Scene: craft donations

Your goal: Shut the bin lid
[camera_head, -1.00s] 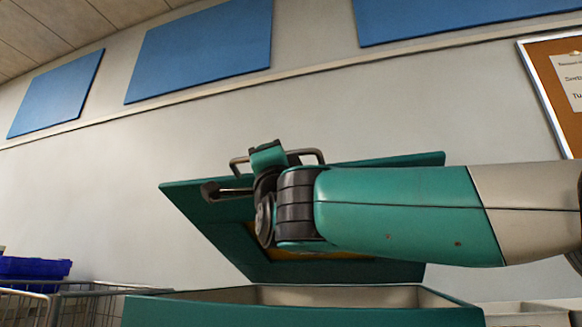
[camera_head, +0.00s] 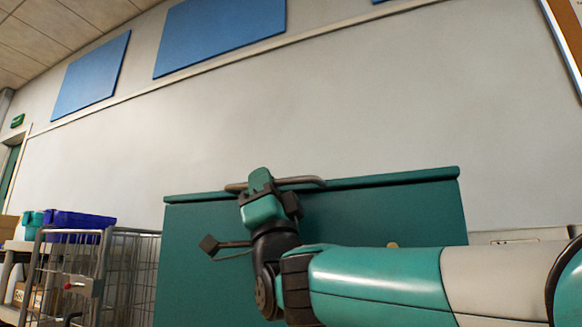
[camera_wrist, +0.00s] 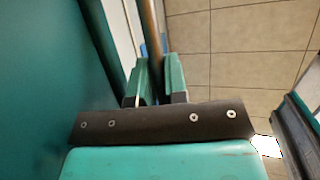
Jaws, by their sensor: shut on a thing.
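The green bin (camera_head: 360,218) stands ahead in the head view. Its green lid (camera_head: 400,179) lies about level across the bin's top, seen edge-on from low down. I see no clear gap under it, but the arm and the low angle hide part of the seam. My gripper (camera_head: 260,180) is shut on this handle. In the wrist view the two green fingers (camera_wrist: 158,80) pinch the handle bar (camera_wrist: 148,25).
A wire cart (camera_head: 130,275) stands close at the bin's left, with a blue crate (camera_head: 78,222) behind it. A pale box (camera_head: 520,237) is at the right of the bin.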

